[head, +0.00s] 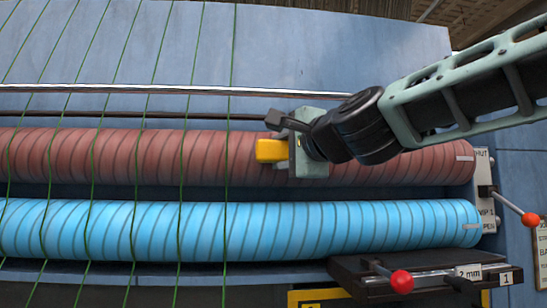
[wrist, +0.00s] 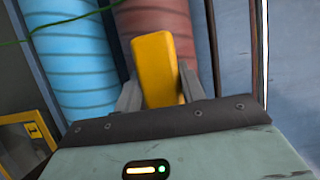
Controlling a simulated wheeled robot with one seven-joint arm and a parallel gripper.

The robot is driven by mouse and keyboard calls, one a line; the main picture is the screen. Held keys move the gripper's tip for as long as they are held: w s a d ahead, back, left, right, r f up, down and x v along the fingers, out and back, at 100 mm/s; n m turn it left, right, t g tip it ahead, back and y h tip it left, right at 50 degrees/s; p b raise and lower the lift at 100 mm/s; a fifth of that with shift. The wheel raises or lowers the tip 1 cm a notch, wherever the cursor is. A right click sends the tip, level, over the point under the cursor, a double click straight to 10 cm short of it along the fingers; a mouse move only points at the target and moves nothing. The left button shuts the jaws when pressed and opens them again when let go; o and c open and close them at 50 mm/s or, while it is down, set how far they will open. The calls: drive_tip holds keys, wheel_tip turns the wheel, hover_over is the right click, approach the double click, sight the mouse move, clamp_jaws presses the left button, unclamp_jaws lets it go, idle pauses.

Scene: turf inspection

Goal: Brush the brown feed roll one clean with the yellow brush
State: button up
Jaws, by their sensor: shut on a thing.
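The brown feed roll (head: 130,158) lies across the head view as a reddish-brown ribbed cylinder, above the blue roll (head: 120,228). My gripper (head: 285,150) is in front of the brown roll, right of the picture's middle. It is shut on the yellow brush (head: 270,150), whose yellow body sticks out to the left. In the wrist view the yellow brush (wrist: 158,68) stands between the two grey fingers and overlaps the brown roll (wrist: 155,18). I cannot tell whether the brush touches the roll. Its bristles are not visible.
Green strands (head: 182,120) run down across the rolls at the left and middle. A metal bar (head: 120,89) runs above the brown roll. Red-knobbed levers (head: 530,219) and a dark block (head: 350,270) stand at the lower right. A yellow frame (wrist: 30,125) shows in the wrist view.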

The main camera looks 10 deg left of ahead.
drive_tip(key=shift+w+d+b, duration=0.25)
drive_tip(key=shift+d+b, duration=0.05)
drive_tip(key=shift+d, duration=0.3)
drive_tip(key=w+d+b, duration=0.1)
drive_tip(key=d+b, duration=0.4)
drive_tip(key=d, duration=0.1)
drive_tip(key=shift+w, duration=0.25)
drive_tip(key=s+d+b, duration=0.1)
drive_tip(key=s, duration=0.4)
drive_tip(key=shift+s+d, duration=0.35)
drive_tip(key=shift+s, duration=0.05)
idle(0.3)
drive_tip(key=s, duration=0.1)
drive_tip(key=s+d, duration=0.1)
drive_tip(key=s, duration=0.1)
drive_tip(key=shift+b, duration=0.3)
